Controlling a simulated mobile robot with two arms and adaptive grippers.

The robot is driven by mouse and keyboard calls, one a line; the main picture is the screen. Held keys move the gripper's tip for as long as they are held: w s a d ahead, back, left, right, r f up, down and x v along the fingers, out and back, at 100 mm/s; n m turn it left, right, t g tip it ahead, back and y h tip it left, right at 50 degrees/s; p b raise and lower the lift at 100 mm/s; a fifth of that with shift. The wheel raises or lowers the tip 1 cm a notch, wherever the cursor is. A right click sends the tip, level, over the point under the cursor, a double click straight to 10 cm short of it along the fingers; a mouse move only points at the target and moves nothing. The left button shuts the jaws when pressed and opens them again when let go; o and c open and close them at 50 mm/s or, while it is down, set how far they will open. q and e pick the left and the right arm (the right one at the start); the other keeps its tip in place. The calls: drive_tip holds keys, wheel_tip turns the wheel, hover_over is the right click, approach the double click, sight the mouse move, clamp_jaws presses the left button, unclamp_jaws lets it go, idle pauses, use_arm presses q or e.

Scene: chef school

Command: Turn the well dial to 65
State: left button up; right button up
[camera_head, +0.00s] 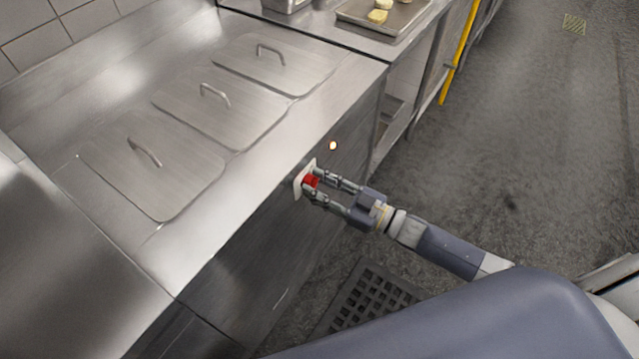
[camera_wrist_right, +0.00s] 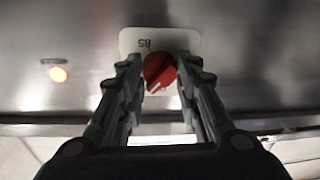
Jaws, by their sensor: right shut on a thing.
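The red well dial (camera_head: 311,181) sits on a white plate (camera_head: 299,188) on the front panel of the steel counter. In the right wrist view the dial (camera_wrist_right: 158,70) shows a pale pointer mark, and the plate (camera_wrist_right: 133,40) carries an upside-down number that looks like 85. My right gripper (camera_head: 310,183) reaches the dial from the right. In the wrist view its fingers (camera_wrist_right: 160,78) stand on both sides of the dial, shut on it. The fingers hide part of the plate. My left gripper is not in view.
A lit indicator lamp (camera_head: 333,146) is on the panel beside the dial. The counter top (camera_head: 255,165) has three lidded wells, one lid (camera_head: 155,165) nearest. A tray (camera_head: 360,17) with food stands at the back. A floor drain grate (camera_head: 372,300) lies below; the floor at right is clear.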

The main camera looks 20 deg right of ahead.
drive_tip(key=shift+m, duration=1.2)
drive_tip(key=o, duration=1.1)
drive_tip(key=shift+c, duration=0.2)
drive_tip(key=shift+d+f, duration=0.1)
drive_tip(key=v, duration=1.1)
drive_tip(key=shift+s+d, duration=0.15)
drive_tip(key=shift+s, duration=0.3)
drive_tip(key=shift+f, duration=0.15)
